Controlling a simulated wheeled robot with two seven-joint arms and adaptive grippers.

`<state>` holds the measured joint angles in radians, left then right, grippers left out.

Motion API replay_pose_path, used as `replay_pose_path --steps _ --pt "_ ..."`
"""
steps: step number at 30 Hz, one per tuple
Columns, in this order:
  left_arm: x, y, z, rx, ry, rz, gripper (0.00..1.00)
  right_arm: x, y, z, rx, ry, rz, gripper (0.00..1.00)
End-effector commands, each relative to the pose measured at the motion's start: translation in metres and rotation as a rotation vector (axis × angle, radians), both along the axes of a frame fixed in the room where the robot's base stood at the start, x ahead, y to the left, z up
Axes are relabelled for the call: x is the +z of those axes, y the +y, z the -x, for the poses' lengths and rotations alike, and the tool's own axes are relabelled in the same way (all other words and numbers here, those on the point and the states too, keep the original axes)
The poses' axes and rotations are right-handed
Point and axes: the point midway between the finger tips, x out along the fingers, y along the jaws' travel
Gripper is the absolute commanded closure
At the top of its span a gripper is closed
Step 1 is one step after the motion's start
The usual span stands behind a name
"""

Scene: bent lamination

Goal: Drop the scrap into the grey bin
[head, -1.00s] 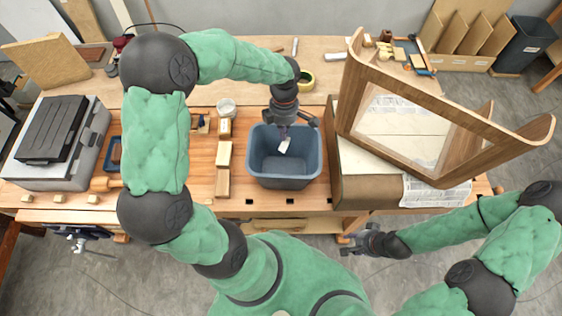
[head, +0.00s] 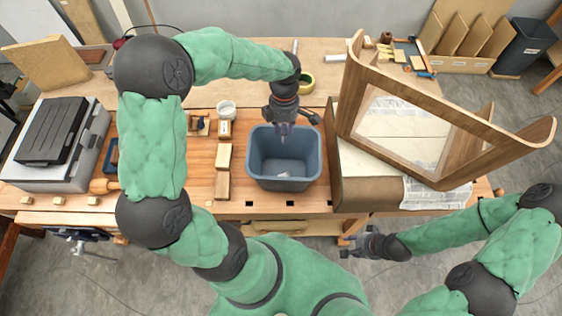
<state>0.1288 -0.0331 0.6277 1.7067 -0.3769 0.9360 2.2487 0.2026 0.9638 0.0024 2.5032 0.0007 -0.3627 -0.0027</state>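The grey bin (head: 256,172) stands on the workbench in the middle of the head view. A small pale scrap (head: 283,174) lies inside it, low against the near wall. My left gripper (head: 284,138) points down over the far part of the bin, with nothing visible between its fingers. It is apart from the scrap and looks open, though the fingers are small and dark. My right gripper (head: 344,247) is in front of the bench's near edge, right of the bin. It looks empty, with its fingers apart.
A curved wooden frame (head: 447,112) stands right of the bin on a brown form (head: 372,191). Wooden blocks (head: 223,156) lie left of the bin. A white cup (head: 227,108) and a tape roll (head: 306,84) are behind it. A grey case (head: 60,150) sits far left.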

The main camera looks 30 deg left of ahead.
Motion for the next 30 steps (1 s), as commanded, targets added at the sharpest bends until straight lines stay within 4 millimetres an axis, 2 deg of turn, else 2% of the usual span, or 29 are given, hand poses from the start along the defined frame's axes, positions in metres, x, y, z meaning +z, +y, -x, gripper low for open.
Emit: replay_pose_path --steps 3,9,15,21,30 --pt "0.025 0.001 -0.004 0.000 -0.007 -0.001 0.67 0.000 0.000 0.000 0.000 0.000 0.000 0.60" --pt "0.064 0.003 -0.007 -0.001 -0.005 0.001 0.67 0.000 0.000 0.000 0.000 0.000 0.000 0.60" --pt "0.089 0.005 -0.010 0.000 -0.003 0.001 0.67 0.000 0.000 0.000 0.000 0.000 0.000 0.60" --pt "0.098 0.005 -0.010 -0.001 -0.001 0.001 0.67 0.000 0.000 0.000 0.000 0.000 0.000 0.60" --pt "0.098 0.005 -0.010 0.000 -0.001 0.001 0.67 0.000 0.000 0.000 0.000 0.000 0.000 0.60"
